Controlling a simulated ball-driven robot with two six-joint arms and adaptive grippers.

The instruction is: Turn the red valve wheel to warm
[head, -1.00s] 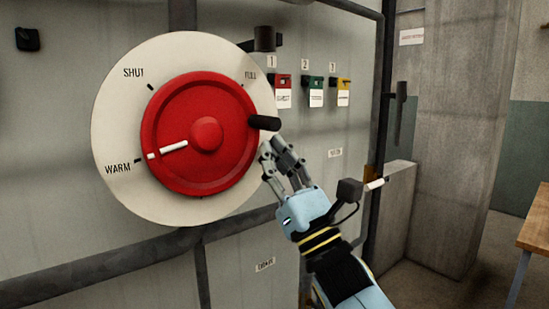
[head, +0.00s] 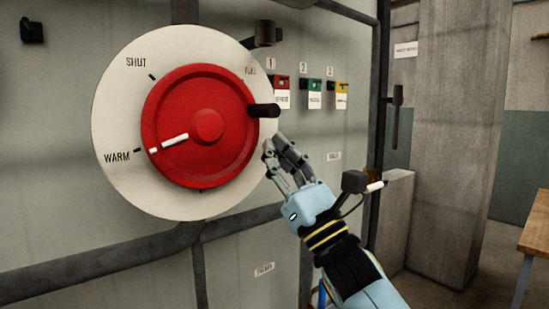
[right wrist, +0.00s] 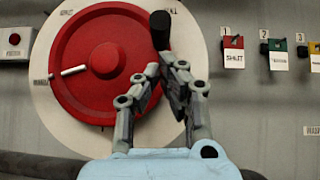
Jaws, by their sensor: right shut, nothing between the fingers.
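The red valve wheel (head: 228,152) is mounted on a round cream dial plate (head: 112,110) marked SHUT, WARM and FULL. Its white pointer (head: 170,142) points left and slightly down, close to the WARM mark (head: 138,151). A black handle (head: 263,110) sticks out at the wheel's right side; it also shows in the right wrist view (right wrist: 160,28). My right gripper (head: 274,146) is shut and empty, below the handle with a small gap in the head view. Its fingers (right wrist: 164,70) overlap the wheel's right edge in the right wrist view. My left gripper is not in view.
Three tagged switches, red (head: 281,82), green (head: 315,87) and yellow (head: 342,88), are on the panel to the right. A dark pipe (head: 90,271) crosses below the dial. A wooden table (head: 537,230) stands at far right.

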